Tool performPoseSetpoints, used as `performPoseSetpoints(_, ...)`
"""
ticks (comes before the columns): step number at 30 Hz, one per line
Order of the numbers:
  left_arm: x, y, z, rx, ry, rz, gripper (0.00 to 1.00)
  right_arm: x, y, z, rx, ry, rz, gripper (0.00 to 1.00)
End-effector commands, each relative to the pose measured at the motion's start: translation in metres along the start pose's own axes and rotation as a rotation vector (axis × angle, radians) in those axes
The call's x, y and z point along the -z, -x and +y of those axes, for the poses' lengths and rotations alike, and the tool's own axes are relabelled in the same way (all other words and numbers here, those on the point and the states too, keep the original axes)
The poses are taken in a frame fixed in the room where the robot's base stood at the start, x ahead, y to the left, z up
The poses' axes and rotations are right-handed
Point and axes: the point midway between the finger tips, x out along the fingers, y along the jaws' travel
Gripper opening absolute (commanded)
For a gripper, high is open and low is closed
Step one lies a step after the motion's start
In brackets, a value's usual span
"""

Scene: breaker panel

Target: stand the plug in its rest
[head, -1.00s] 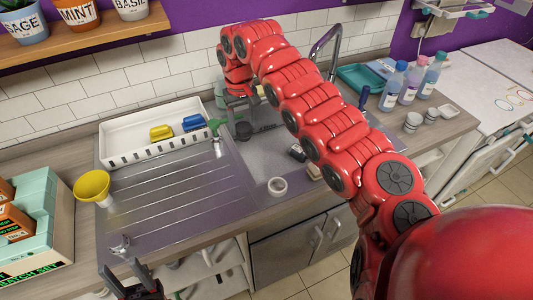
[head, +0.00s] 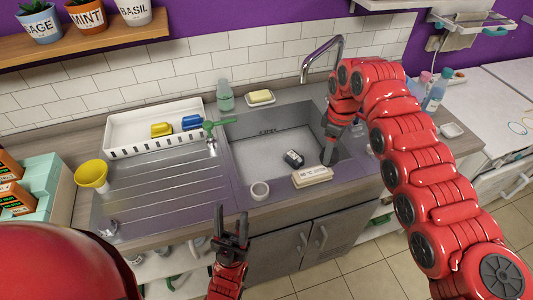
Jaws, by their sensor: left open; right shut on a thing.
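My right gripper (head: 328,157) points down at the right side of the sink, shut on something. The held thing is mostly hidden by the fingers, so I cannot tell its shape; it may be the plug.
A small black-and-white item (head: 293,158) lies in the sink (head: 262,150). A labelled cream block (head: 312,177) sits on its front edge. The tap (head: 320,45) rises behind. A white rack (head: 125,132), yellow funnel (head: 92,175) and green-handled tool (head: 221,124) stand left.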

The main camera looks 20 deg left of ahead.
Motion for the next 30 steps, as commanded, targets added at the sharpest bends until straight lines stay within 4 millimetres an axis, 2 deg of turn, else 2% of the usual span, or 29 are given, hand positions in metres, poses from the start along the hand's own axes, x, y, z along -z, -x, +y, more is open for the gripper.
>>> performPoseSetpoints(1, 0.002, -0.012, -0.001, 0.000, 0.000, 0.000, 0.50, 0.022, 0.005, -0.014, 0.003, 0.174, 0.001, 0.01)
performPoseSetpoints(6, 0.005, -0.030, -0.002, 0.000, 0.000, 0.000, 0.50, 0.084, 0.001, -0.061, 0.004, 0.805, 0.001, 0.01)
performPoseSetpoints(9, 0.006, -0.038, -0.002, 0.000, 0.000, 0.000, 0.50, 0.112, -0.001, -0.086, 0.004, 1.127, -0.001, 0.01)
performPoseSetpoints(13, 0.007, -0.045, -0.002, 0.000, 0.000, 0.000, 0.50, 0.137, -0.005, -0.113, 0.003, 1.435, -0.002, 0.01)
performPoseSetpoints(15, 0.008, -0.047, -0.002, 0.000, 0.000, 0.000, 0.50, 0.145, -0.006, -0.122, 0.002, 1.542, -0.002, 0.01)
performPoseSetpoints(19, 0.008, -0.048, -0.002, 0.000, 0.000, 0.000, 0.50, 0.152, -0.009, -0.130, 0.002, 1.640, -0.002, 0.01)
performPoseSetpoints(30, 0.008, -0.046, -0.002, 0.000, 0.000, 0.000, 0.50, 0.152, -0.009, -0.130, 0.001, 1.650, -0.003, 0.01)
